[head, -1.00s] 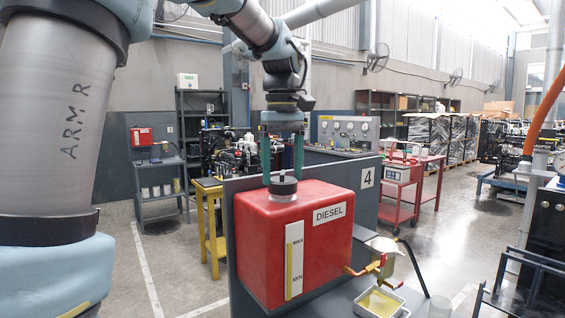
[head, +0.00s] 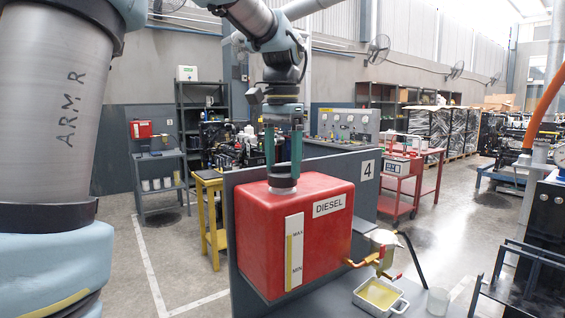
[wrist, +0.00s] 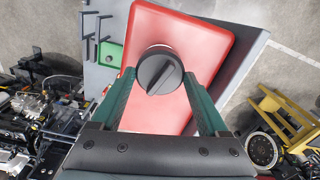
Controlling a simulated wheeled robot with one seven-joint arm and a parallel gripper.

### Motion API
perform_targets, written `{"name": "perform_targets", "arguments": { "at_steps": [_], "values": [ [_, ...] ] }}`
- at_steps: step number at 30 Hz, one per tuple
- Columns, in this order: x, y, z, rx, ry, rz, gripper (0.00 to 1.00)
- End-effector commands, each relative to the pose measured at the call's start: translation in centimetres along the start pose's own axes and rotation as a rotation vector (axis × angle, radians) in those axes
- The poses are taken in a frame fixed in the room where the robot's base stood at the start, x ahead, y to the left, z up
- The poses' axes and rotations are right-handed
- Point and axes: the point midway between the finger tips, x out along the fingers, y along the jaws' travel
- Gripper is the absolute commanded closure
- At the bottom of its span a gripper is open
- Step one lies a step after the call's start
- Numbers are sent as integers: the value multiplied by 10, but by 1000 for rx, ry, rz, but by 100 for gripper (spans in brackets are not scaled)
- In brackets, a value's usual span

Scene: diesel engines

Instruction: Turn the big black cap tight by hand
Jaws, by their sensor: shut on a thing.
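The big black cap (head: 283,183) sits on the filler neck on top of the red diesel tank (head: 262,235). In the wrist view the cap (wrist: 158,71) is round, with a raised bar across its top that runs at a slant. My gripper (head: 283,177) points straight down over the tank, its two green fingers on opposite sides of the cap. It is shut on the cap; in the wrist view the fingertips (wrist: 159,76) flank its rim. The cap's thread is hidden, so I cannot tell how tight it is.
A grey panel marked 4 (head: 362,205) stands right behind the tank. The space above the tank is otherwise clear.

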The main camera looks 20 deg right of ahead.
Motion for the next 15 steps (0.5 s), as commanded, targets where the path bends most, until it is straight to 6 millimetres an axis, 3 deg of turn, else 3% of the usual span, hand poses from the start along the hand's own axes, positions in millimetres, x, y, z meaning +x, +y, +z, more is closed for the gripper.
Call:
{"name": "perform_targets", "arguments": {
  "at_steps": [7, 8, 13, 15],
  "values": [
    [4, 0, 1, 4, -9, 4, 100],
    [4, 0, 1, 3, -10, 4, 19],
    [3, 0, 1, 2, -6, 3, 0],
    [2, 0, 1, 2, -5, 2, 0]
  ]
}}
